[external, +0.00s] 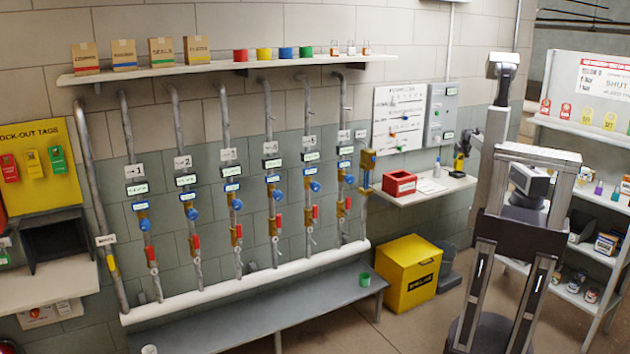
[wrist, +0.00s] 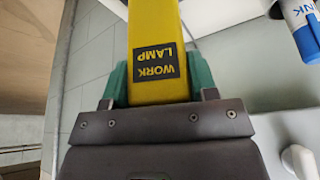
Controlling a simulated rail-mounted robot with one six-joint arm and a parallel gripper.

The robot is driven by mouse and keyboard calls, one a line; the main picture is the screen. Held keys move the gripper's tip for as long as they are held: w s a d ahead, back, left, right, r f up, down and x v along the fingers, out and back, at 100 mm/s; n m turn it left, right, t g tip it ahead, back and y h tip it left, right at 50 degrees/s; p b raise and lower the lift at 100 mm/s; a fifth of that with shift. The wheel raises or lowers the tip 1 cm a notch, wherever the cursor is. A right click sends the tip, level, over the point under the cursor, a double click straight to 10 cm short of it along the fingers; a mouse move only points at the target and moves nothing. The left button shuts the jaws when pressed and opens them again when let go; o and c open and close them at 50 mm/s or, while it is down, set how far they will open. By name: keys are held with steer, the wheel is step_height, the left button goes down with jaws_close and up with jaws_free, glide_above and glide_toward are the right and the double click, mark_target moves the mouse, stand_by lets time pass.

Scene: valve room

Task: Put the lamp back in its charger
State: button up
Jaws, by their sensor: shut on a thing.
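The yellow work lamp (wrist: 155,55), with a black "WORK LAMP" label, fills the upper middle of the wrist view. My gripper (wrist: 158,85) is shut on it, with a green fingertip pad on each side. In the external view the lamp (external: 459,162) is a small yellow and dark shape at the right end of the small wall shelf, and my gripper (external: 465,146) is just above it. I cannot tell whether the lamp touches the shelf.
The small wall shelf (external: 425,190) carries a red box (external: 400,183) and papers. A yellow bin (external: 410,275) stands below. Grey and white panels hang on the wall behind. In the wrist view a blue and white item (wrist: 302,25) is at the upper right.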

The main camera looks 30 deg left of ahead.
mark_target(459, 161)
step_height(459, 161, down, 4)
steer(key=b, duration=0.4)
steer(key=shift+r, duration=0.35)
steer(key=shift+f, duration=0.3)
steer(key=o, duration=1.1)
steer(key=shift+r, duration=0.1)
